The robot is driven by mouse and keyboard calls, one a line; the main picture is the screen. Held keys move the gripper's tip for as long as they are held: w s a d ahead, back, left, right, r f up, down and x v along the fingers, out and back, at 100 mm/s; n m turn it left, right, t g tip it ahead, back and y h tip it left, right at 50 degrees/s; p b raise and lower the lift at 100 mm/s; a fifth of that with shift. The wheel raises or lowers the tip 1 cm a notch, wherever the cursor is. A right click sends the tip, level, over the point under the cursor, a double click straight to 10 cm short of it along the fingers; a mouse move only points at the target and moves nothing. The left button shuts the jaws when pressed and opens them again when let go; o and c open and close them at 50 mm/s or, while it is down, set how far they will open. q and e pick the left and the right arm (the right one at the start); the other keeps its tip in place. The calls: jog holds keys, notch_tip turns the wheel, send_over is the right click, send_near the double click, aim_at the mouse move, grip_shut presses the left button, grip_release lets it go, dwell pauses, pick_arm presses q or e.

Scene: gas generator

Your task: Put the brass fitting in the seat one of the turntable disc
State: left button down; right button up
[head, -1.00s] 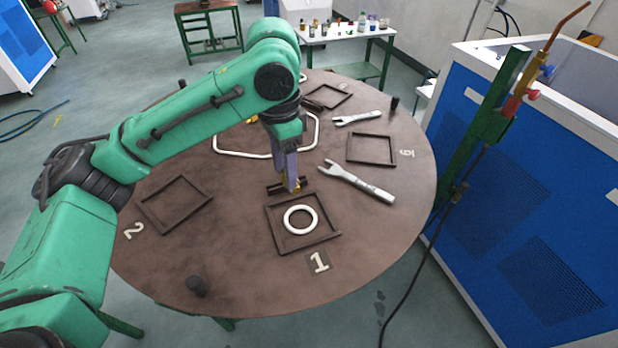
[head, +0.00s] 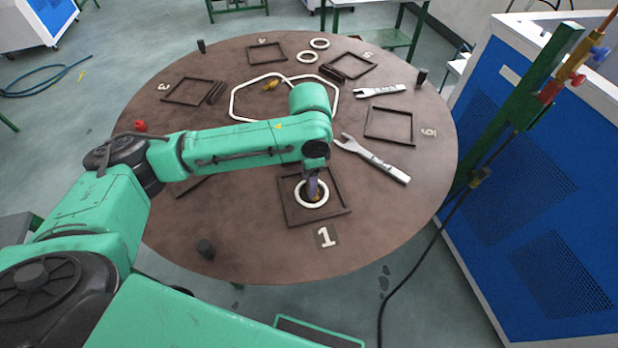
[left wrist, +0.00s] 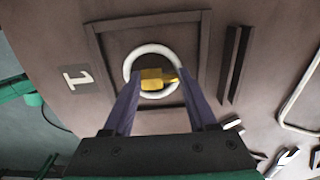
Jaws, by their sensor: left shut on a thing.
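The brass fitting (left wrist: 156,79) shows between the fingertips of my left gripper (left wrist: 160,95) in the left wrist view. My left gripper (head: 313,195) is shut on it, over the white ring of seat one (head: 301,189) in the head view. The fitting sits within the ring's outline; whether it touches the disc I cannot tell. Seat one is a dark square frame (head: 287,211) with the white ring inside, beside the number 1 plate (head: 326,237). The seats stand on the brown turntable disc (head: 250,245). My right gripper is not in view.
Two wrenches (head: 375,160) (head: 380,91) lie right of my arm. A hexagonal white frame (head: 233,104) with a yellow piece (head: 271,84) lies behind it. Other square frames and a red piece (head: 140,126) are on the disc. A blue cabinet (head: 540,160) stands close at the right.

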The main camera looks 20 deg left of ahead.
pick_arm(q)
jog(key=shift+f, duration=0.2)
jog(key=shift+c, duration=2.2)
grip_release()
jog(key=shift+o, duration=1.2)
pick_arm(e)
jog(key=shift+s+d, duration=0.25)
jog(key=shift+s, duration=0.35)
pick_arm(q)
notch_tip(320, 180, up, 12)
jog(key=b, duration=0.2)
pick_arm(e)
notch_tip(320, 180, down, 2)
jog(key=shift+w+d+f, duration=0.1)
